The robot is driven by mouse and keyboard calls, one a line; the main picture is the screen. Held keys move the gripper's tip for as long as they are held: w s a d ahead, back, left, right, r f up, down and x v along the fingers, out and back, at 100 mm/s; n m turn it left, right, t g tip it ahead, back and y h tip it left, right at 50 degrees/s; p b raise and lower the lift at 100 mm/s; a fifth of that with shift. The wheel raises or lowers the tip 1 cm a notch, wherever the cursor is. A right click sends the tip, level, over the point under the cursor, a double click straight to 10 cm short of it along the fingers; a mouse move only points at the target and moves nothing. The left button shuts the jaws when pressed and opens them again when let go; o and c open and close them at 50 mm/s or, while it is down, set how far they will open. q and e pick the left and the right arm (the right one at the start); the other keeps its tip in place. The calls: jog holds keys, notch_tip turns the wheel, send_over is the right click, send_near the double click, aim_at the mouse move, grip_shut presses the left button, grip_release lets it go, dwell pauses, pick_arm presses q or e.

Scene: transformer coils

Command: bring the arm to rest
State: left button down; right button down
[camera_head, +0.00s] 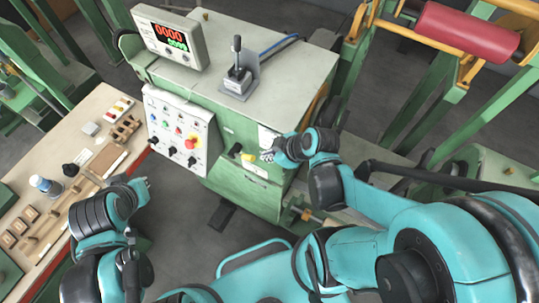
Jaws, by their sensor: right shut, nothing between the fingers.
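My right arm reaches in from the right. Its gripper (267,156) is shut and empty in front of the green cabinet (240,110), close to a yellow-and-black knob (242,152) on the cabinet's front. I cannot tell whether the fingers touch the knob. My left arm is folded at the lower left. Its gripper (143,190) hangs over the floor beside the right edge of the wooden bench (100,110). It is small here, and I cannot make out its fingers.
A control panel (182,132) with a red button is on the cabinet front. A lever box (237,80) and a digital display (170,38) are on top. A green frame with a red roller (465,32) stands at the upper right. Small tools and a bottle (45,185) lie on the bench.

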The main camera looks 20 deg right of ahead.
jog(key=shift+w, duration=0.1)
